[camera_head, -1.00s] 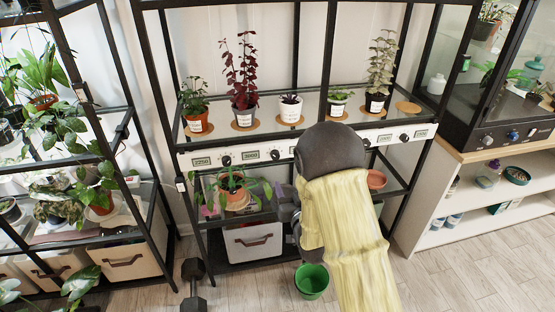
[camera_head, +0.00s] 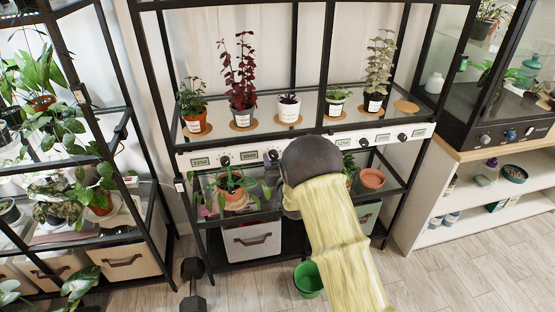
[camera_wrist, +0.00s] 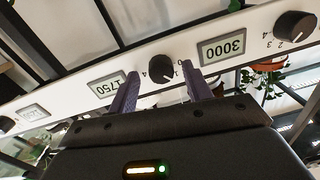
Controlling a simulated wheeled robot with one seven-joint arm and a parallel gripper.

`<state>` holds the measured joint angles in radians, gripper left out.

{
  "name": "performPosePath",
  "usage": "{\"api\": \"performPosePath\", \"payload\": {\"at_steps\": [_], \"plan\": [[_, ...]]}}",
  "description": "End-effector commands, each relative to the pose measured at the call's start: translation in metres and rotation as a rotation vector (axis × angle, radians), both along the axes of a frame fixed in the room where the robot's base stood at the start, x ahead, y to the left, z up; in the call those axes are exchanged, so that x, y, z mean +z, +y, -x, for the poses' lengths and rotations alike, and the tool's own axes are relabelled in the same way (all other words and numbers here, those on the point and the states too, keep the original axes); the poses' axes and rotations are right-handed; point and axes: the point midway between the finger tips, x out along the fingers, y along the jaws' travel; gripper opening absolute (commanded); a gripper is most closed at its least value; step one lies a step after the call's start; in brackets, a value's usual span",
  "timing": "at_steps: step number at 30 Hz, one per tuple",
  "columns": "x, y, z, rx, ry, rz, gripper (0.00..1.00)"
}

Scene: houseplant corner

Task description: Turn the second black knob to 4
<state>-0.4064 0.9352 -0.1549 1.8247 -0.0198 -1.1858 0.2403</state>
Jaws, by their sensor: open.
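The second black knob (camera_head: 273,155) from the left sits on the white control strip between the 3000 display and a display hidden by my arm. In the wrist view, which is upside down, the black knob (camera_wrist: 161,71) sits between the 1750 and 3000 displays, with small numerals around it. My gripper (camera_wrist: 160,78) is open, with one purple-grey finger at each side of this knob. I cannot tell whether the fingers touch it, nor where its pointer stands. In the head view my fingers are hidden.
Other black knobs (camera_head: 225,160) line the same strip (camera_head: 345,146). Potted plants (camera_head: 195,122) on cork mats stand on the shelf above. A hanging-leaved plant (camera_head: 232,187) stands just below the strip on the left. A green pot (camera_head: 308,280) stands on the floor.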

Motion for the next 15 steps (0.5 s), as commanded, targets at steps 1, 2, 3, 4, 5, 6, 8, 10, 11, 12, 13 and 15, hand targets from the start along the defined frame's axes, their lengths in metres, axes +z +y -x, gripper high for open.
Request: {"api": "performPosePath", "payload": {"at_steps": [1, 2, 3, 4, 5, 6, 8, 10, 11, 12, 13, 15], "plan": [[-0.0003, 0.0013, -0.0010, 0.001, 0.001, 0.000, 0.50], [-0.0004, 0.0015, -0.0014, 0.001, 0.001, 0.000, 0.50], [-0.0004, 0.0013, -0.0017, 0.001, 0.001, 0.000, 0.50], [-0.0005, 0.0009, -0.0018, 0.000, 0.001, 0.000, 0.50], [-0.0004, 0.0004, -0.0019, 0.000, 0.001, 0.000, 0.50], [-0.0004, -0.0003, -0.0020, -0.001, 0.001, 0.000, 0.50], [-0.0003, -0.0013, -0.0023, -0.003, 0.000, 0.000, 0.50], [-0.0002, -0.0023, -0.0025, -0.004, 0.000, 0.000, 0.40], [-0.0003, -0.0026, -0.0025, -0.004, 0.000, 0.000, 0.34], [-0.0002, -0.0029, -0.0026, -0.005, 0.001, 0.000, 0.26], [-0.0002, -0.0030, -0.0025, -0.005, 0.001, 0.000, 0.20], [-0.0001, -0.0031, -0.0026, -0.005, 0.001, 0.000, 0.06]]}}
